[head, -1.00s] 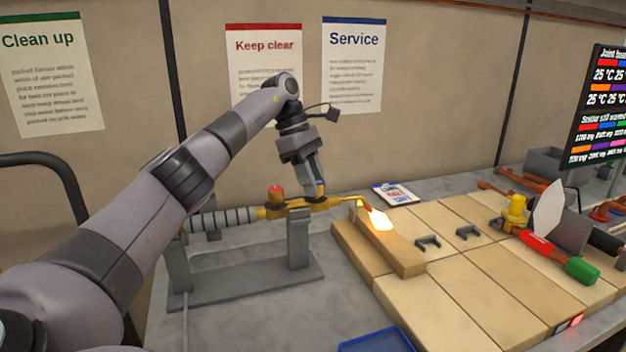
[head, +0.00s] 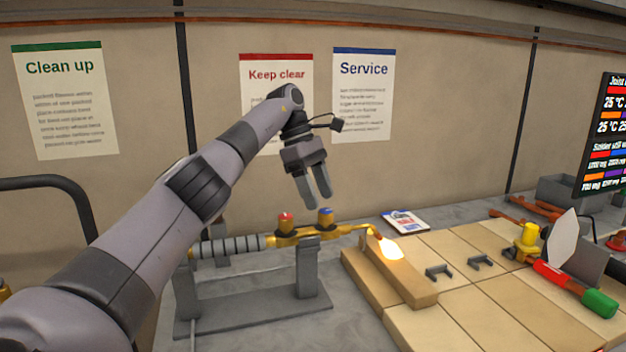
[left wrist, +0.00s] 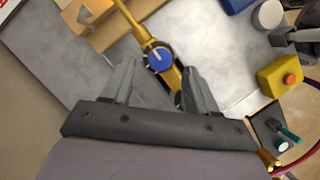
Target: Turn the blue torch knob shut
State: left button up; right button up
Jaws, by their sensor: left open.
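The brass torch (head: 292,236) lies across a grey stand, with its tip glowing at the right end. Its blue knob (head: 326,214) stands on top of the brass body, right of a red knob (head: 285,220). In the left wrist view the blue knob (left wrist: 158,56) has a pale pointer line and shows just beyond the fingertips. My left gripper (head: 313,205) is open and empty above the torch, apart from the blue knob. It also shows in the left wrist view (left wrist: 152,80), with one finger on each side. My right gripper is out of view.
The grey stand (head: 250,310) holds the torch on the bench. A wooden block (head: 400,283) sits under the glowing tip. A clipboard (head: 405,222) lies behind, and tools, including a red and green one (head: 575,288), lie on tan tiles at right.

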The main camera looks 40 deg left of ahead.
pick_arm(q)
jog(key=v, duration=0.3)
jog(key=shift+r, duration=0.2)
dwell(0.8)
